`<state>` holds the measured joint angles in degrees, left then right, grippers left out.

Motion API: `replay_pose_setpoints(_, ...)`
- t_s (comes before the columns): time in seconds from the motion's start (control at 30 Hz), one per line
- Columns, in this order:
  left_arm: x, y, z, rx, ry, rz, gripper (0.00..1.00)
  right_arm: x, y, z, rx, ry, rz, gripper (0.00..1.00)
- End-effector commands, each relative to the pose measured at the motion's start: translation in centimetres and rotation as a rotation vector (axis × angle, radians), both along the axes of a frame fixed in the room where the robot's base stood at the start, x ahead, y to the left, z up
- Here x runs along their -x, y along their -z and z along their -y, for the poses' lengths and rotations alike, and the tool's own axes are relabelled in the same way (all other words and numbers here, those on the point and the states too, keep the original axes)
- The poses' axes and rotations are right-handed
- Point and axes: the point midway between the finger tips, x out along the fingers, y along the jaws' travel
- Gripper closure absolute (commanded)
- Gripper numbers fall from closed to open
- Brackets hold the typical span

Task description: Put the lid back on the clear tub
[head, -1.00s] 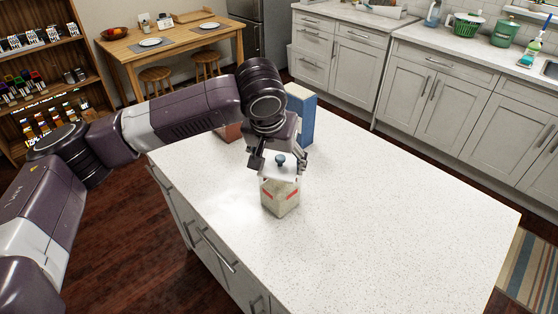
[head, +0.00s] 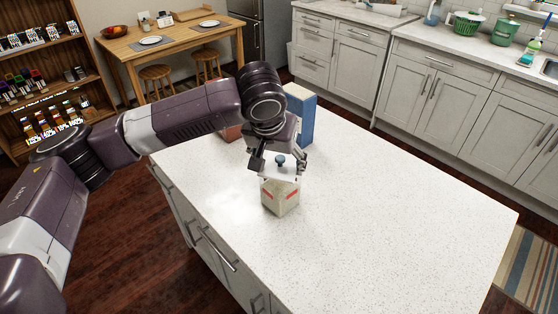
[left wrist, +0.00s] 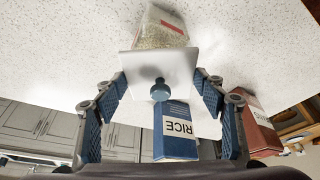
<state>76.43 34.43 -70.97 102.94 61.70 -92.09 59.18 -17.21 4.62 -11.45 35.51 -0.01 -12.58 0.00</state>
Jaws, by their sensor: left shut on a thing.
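The clear tub (head: 280,198) stands upright on the white counter, with pale contents and red marks on its sides. It also shows in the left wrist view (left wrist: 163,28), beyond the lid. The lid (left wrist: 150,68) is a white square plate with a blue knob (left wrist: 160,91). My left gripper (head: 279,166) is shut on the lid by its opposite edges, with the knob facing the palm. In the head view the lid is over the top of the tub. I cannot tell whether it touches the rim all round. My right gripper is in neither view.
The counter (head: 400,220) is clear to the right and in front of the tub.

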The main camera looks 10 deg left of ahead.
Motion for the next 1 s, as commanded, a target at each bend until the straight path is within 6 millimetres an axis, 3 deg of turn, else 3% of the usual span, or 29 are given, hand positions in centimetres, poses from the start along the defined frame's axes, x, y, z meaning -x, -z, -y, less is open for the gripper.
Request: replay_pose_setpoints(1.0, 0.0, -0.1, 0.0, 0.001, 0.000, 0.000, 0.54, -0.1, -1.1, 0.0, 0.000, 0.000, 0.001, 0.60)
